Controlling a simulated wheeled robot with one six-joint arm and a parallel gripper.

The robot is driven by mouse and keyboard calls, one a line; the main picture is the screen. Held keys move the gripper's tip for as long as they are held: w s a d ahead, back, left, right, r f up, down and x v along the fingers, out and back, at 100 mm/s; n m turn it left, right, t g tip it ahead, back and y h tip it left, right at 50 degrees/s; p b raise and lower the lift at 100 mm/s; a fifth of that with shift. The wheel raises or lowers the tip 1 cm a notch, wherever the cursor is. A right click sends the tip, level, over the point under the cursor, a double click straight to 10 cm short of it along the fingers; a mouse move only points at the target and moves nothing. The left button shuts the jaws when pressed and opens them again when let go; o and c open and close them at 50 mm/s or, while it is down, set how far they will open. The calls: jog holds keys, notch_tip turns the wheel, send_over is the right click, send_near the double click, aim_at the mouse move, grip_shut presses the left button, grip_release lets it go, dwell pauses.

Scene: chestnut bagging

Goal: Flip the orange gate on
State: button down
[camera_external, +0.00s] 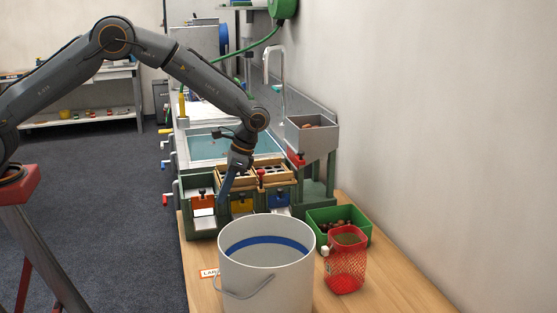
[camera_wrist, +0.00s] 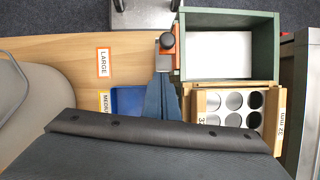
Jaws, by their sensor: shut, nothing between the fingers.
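The orange gate (camera_external: 203,201) is the left one of a row of coloured gates on the green sorting stand, with a dark knob at its top. In the wrist view the orange gate (camera_wrist: 176,42) shows from above as a narrow orange piece beside the round black knob (camera_wrist: 167,40). My gripper (camera_external: 223,198) is shut and empty, pointing down just right of the orange gate. In the wrist view my gripper (camera_wrist: 163,85) has its blue-grey fingers together, just below the knob in the picture. I cannot tell whether the tips touch the gate.
A yellow gate (camera_external: 242,206) and a blue gate (camera_external: 279,199) stand to the right. A wooden holed tray (camera_external: 269,174) lies behind them. A white bucket (camera_external: 265,272), a green bin (camera_external: 320,215) and a red mesh bag (camera_external: 346,262) stand in front on the wooden table (camera_external: 400,285).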

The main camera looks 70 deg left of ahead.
jog(key=b+v, duration=0.2)
jog(key=v, duration=0.8)
jog(key=s+d+f+n+t, duration=0.1)
jog(key=s+f+t, duration=0.1)
jog(key=s, duration=1.3)
jog(key=s+d+f+t, duration=0.1)
jog(key=s+f+t, duration=0.2)
jog(key=s, duration=1.3)
jog(key=shift+s+d+f+n+h, duration=0.25)
jog(key=shift+s+d+n+h, duration=0.05)
jog(key=shift+d+n+h, duration=0.1)
jog(key=shift+a, duration=0.1)
